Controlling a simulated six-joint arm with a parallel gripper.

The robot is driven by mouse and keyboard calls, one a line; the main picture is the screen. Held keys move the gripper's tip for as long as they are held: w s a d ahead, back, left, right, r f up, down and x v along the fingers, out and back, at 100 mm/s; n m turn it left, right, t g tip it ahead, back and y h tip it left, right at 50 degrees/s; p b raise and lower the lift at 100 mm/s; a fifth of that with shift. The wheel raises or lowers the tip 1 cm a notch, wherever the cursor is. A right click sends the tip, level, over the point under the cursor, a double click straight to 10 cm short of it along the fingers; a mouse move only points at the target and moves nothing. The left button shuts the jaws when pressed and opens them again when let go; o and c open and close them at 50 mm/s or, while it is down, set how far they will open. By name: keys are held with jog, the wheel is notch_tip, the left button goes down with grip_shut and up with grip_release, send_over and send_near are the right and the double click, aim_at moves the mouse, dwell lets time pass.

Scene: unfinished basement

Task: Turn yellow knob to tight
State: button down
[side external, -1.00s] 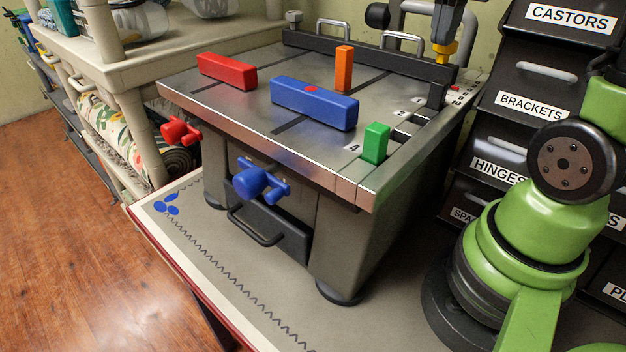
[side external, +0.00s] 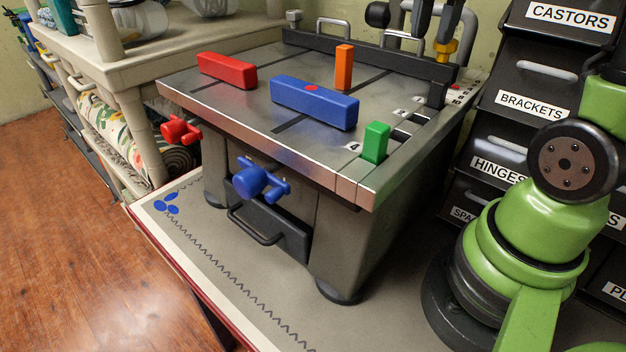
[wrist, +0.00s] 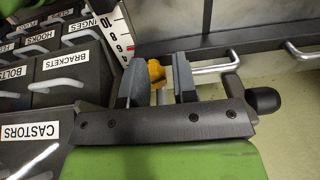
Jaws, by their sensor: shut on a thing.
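The yellow knob (side external: 446,50) is at the far right corner of the metal-topped bench (side external: 230,105), behind the dark rail. It is partly hidden by my gripper (side external: 434,36), whose dark fingers come down from above. In the wrist view the yellow knob (wrist: 157,72) lies between the two fingers of my gripper (wrist: 158,62), which is shut on it. Only a small part of the knob shows there. Any mark for tight cannot be made out.
Red (side external: 227,70), blue (side external: 314,103), orange (side external: 344,67) and green (side external: 375,142) blocks are on the bench top. A red knob (side external: 181,130) and a blue knob (side external: 258,181) are on its front. Labelled drawers (side external: 522,105) stand close on the right.

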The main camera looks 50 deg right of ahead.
jog(key=shift+a+f, duration=0.3)
jog(key=shift+a, duration=0.1)
notch_tip(320, 180, up, 6)
jog(key=shift+f, duration=0.15)
